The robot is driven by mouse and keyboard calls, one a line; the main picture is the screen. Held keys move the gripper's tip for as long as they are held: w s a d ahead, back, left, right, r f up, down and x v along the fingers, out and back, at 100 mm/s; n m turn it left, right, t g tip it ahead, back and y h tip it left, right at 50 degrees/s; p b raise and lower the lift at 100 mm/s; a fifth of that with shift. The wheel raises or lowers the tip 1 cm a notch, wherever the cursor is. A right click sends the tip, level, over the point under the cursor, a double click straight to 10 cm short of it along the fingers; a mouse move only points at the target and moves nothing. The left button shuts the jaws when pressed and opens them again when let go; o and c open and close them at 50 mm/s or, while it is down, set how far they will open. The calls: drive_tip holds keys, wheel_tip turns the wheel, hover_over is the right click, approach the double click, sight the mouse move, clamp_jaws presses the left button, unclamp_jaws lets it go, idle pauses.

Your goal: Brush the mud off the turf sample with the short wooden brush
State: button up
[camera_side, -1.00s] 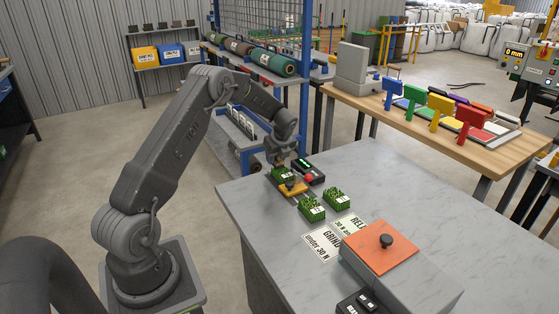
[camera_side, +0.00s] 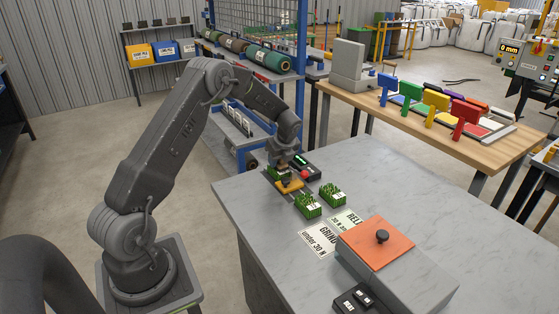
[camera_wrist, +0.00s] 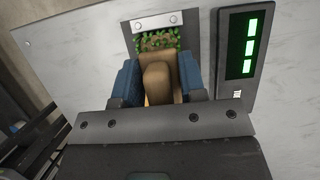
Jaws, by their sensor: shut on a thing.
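My gripper (camera_wrist: 158,82) is shut on the short wooden brush (camera_wrist: 157,88), a tan block with a rounded grip between the two blue fingers. In the side view, the brush (camera_side: 290,187) shows as a yellow-tan piece at the far end of the grey table, with my gripper (camera_side: 284,172) just above it. The turf sample (camera_wrist: 157,39), green with brown muddy patches, is just past the brush under a metal plate with two screws. I cannot tell whether the brush touches it. The bristles are hidden.
A dark unit with green display bars (camera_wrist: 241,46) and a red button (camera_side: 304,173) stands close beside the sample. Two grass blocks (camera_side: 307,206) (camera_side: 333,194) sit nearby. A box with an orange plate (camera_side: 372,245) stands at the near end.

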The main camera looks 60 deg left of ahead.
drive_tip(key=shift+a, duration=2.4)
wheel_tip(320, 180, up, 8)
drive_tip(key=shift+r, duration=0.15)
